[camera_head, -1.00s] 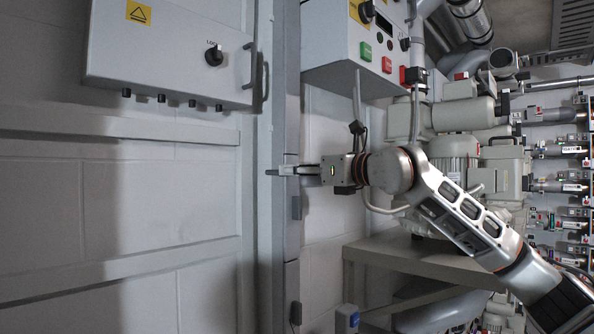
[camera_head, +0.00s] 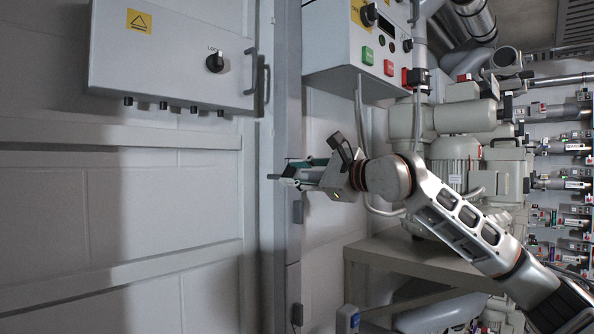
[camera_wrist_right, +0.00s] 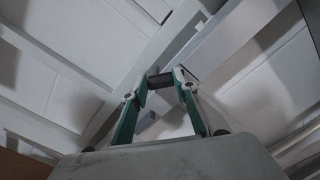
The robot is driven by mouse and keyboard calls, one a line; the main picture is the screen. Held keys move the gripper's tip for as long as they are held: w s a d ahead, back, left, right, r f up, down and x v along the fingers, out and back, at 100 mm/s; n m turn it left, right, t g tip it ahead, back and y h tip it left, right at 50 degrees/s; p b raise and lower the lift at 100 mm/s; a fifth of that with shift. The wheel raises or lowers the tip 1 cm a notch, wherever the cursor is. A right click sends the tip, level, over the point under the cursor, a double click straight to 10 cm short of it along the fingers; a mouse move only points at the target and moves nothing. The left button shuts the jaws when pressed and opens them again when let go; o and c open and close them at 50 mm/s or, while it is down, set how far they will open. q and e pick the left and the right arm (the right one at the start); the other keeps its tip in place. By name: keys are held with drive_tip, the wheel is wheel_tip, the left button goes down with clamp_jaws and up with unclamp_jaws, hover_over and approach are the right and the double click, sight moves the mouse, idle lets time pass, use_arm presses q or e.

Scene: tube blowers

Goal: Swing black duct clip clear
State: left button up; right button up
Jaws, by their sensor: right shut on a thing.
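My right gripper (camera_head: 287,171) reaches in from the right to the grey vertical duct in the head view. It is shut on the black duct clip (camera_wrist_right: 160,79), a small dark piece between the two fingertips in the wrist view. The right gripper also shows in the wrist view (camera_wrist_right: 160,82), with its green-sided fingers drawn close together. In the head view the fingers hide most of the clip. My left gripper is not in view.
The grey duct (camera_head: 287,240) runs down the wall, with dark small fittings on its right side. A grey cabinet (camera_head: 170,60) is at the upper left. A control box (camera_head: 350,45) hangs above my gripper. Pumps (camera_head: 455,150) and a bench (camera_head: 400,255) stand right.

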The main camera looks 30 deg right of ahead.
drive_tip(key=n, duration=0.2)
drive_tip(key=n+p, duration=0.1)
drive_tip(key=n, duration=0.1)
drive_tip(key=shift+s+a+n, duration=0.1)
drive_tip(key=shift+a+n, duration=0.1)
drive_tip(key=shift+n, duration=0.1)
drive_tip(key=shift+a+f+n+p, duration=0.1)
drive_tip(key=shift+n+p, duration=0.35)
drive_tip(key=shift+n, duration=0.95)
drive_tip(key=o, duration=1.1)
drive_tip(key=v, duration=1.2)
